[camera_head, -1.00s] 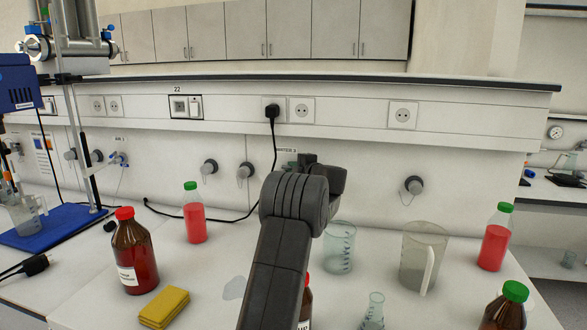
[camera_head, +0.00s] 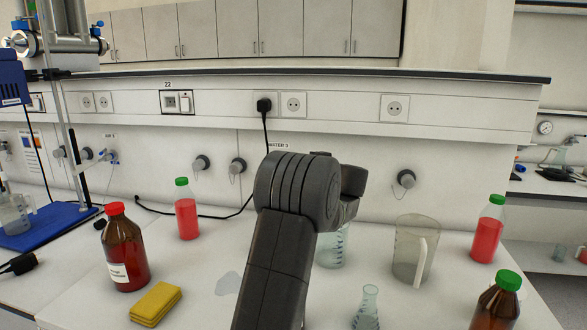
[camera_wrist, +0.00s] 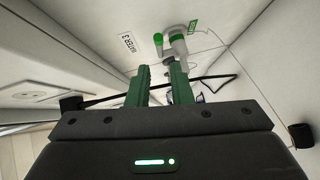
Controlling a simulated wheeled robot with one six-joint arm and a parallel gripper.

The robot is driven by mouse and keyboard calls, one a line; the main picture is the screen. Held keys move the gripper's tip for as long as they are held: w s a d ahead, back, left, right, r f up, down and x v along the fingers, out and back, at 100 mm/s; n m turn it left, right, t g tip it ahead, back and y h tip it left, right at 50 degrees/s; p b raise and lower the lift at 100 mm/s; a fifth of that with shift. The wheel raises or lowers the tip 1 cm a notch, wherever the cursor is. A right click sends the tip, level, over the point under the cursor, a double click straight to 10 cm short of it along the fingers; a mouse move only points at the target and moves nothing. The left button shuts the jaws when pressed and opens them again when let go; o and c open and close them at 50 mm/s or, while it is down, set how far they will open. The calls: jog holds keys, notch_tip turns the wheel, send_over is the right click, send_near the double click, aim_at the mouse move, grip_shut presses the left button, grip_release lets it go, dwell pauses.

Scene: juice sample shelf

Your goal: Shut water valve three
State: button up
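The water valve three (camera_wrist: 177,42) is on the white wall in the wrist view, with a grey body and a green-tipped handle (camera_wrist: 158,42) beside it. A label reading WATER 3 (camera_wrist: 128,42) is to its left; the label also shows in the head view (camera_head: 279,145). My gripper (camera_wrist: 160,67) has two green fingers apart, with nothing seen between them. Its tips point at the valve; the right fingertip overlaps the valve body in the picture, and I cannot tell if they touch. In the head view my arm hides the valve and the fingers.
Grey capped wall outlets (camera_head: 237,166) are nearby. The bench holds a red-capped brown bottle (camera_head: 123,252), a yellow sponge (camera_head: 156,303), a jug (camera_head: 410,250), a flask (camera_head: 367,306) and red juice bottles (camera_head: 187,212).

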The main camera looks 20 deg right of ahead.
jog(key=shift+v, duration=1.65)
jog(key=p+x, duration=0.1)
jog(key=x, duration=1.3)
jog(key=shift+s, duration=0.1)
jog(key=shift+p, duration=0.3)
